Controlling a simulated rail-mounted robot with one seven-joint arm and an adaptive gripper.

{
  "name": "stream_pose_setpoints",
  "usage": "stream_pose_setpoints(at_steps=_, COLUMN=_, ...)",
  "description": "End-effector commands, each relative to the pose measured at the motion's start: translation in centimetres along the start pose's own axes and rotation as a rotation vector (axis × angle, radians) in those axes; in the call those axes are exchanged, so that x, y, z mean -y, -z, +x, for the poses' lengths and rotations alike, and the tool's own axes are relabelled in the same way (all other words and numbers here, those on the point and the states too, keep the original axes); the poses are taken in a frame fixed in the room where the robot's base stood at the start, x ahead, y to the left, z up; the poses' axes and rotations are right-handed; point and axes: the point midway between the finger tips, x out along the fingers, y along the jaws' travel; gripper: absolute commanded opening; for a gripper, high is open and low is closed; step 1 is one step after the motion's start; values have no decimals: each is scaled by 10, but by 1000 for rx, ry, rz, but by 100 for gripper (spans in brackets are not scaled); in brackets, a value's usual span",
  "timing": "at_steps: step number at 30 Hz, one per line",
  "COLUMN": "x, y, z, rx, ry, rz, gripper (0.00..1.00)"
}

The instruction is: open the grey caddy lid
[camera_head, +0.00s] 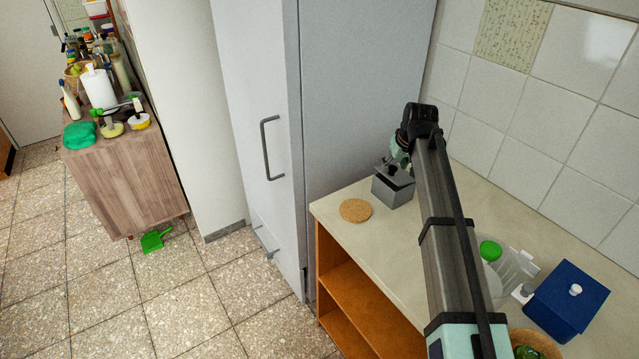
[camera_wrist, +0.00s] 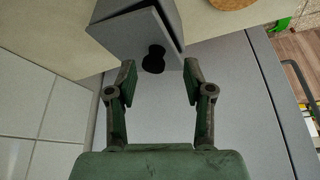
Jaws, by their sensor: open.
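The grey caddy (camera_head: 392,191) stands on the worktop near the tall cupboard. Its grey lid (camera_wrist: 137,38) carries a dark round knob (camera_wrist: 154,60). In the wrist view a dark gap shows along one edge between the lid and the caddy body, so the lid looks slightly tilted. My gripper (camera_wrist: 159,68) is open, with one finger on each side of the knob in that view. I cannot tell whether either finger touches it. In the head view my gripper (camera_head: 399,158) is just above the caddy, partly hidden by my arm.
A round cork mat (camera_head: 355,210) lies beside the caddy. The tall grey cupboard (camera_head: 355,90) rises close on the left, and the tiled wall (camera_head: 505,105) stands behind. A green-topped container (camera_head: 490,251) and a blue box (camera_head: 567,300) are farther along the worktop.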

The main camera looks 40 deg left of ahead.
Motion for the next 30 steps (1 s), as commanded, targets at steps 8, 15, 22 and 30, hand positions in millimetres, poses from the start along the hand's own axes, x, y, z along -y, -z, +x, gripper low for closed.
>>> stream_pose_setpoints(at_steps=8, x=0, y=0, z=-49, rx=-2, ry=2, rz=1, gripper=52)
stream_pose_setpoints(at_steps=15, x=0, y=0, z=-92, rx=-1, ry=3, rz=1, gripper=52)
stream_pose_setpoints(at_steps=22, x=0, y=0, z=-134, rx=-1, ry=3, rz=1, gripper=52)
stream_pose_setpoints(at_steps=30, x=33, y=2, z=-99, rx=-6, ry=68, rz=-6, gripper=52)
